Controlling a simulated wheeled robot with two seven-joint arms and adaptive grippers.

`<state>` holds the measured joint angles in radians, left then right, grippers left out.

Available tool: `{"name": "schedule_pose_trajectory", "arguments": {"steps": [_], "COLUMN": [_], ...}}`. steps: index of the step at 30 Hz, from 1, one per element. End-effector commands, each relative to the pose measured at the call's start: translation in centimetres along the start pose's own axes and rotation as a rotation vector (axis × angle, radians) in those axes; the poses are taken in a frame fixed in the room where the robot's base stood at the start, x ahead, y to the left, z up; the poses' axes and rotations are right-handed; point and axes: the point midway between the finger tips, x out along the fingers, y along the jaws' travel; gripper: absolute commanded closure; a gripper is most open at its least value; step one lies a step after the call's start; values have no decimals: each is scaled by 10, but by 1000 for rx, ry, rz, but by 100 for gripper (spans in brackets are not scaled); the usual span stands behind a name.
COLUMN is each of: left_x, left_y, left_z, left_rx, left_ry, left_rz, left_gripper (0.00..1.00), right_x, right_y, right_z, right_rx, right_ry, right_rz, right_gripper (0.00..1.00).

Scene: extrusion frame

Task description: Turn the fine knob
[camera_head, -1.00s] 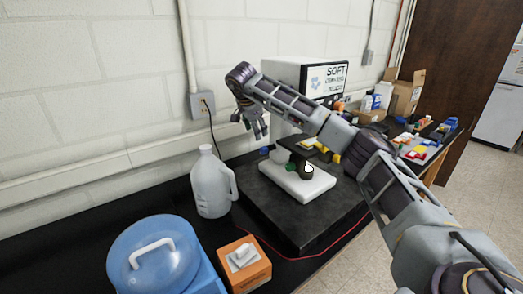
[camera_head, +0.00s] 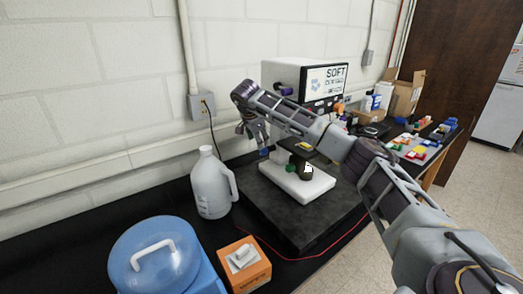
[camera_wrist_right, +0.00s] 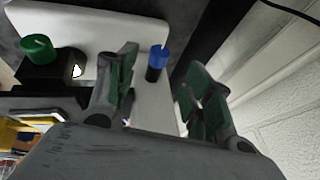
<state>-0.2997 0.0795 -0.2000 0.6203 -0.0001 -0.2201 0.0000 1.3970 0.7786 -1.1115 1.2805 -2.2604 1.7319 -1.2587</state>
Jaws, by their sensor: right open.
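A dark device with knobs stands on a white base (camera_head: 310,187) on the black slab. A blue knob (camera_head: 264,152) shows at its left end; a green knob (camera_head: 291,168) is on the near side. In the right wrist view the blue knob (camera_wrist_right: 157,57) sits on a dark stem, between the lines of my open right fingers. The green knob (camera_wrist_right: 36,47) is left of them. No label shows which knob is the fine one. My right gripper (camera_head: 253,136) points down close to the blue knob, with nothing held. My left gripper is out of view.
A white jug (camera_head: 211,186), a blue container (camera_head: 150,255) and an orange box (camera_head: 243,265) stand left and in front of the black slab (camera_head: 262,212). A white instrument box (camera_head: 320,80) stands behind. A red cable runs along the slab's front.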

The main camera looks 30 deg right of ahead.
Motion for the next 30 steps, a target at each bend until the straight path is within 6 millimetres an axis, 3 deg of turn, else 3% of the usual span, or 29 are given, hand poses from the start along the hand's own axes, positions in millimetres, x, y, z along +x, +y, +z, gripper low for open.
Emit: {"name": "schedule_pose_trajectory", "arguments": {"steps": [15,21,30], "left_x": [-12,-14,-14], "left_y": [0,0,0], "left_z": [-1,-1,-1], "left_rx": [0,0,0], "left_ry": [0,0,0], "left_rz": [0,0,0], "left_gripper": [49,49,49], "right_x": [67,81,85], "right_y": [0,0,0], "right_z": [0,0,0], "right_rx": [0,0,-1], "right_ry": [-1,-1,0], "right_rz": [1,0,-1], "right_gripper": [49,49,49]}}
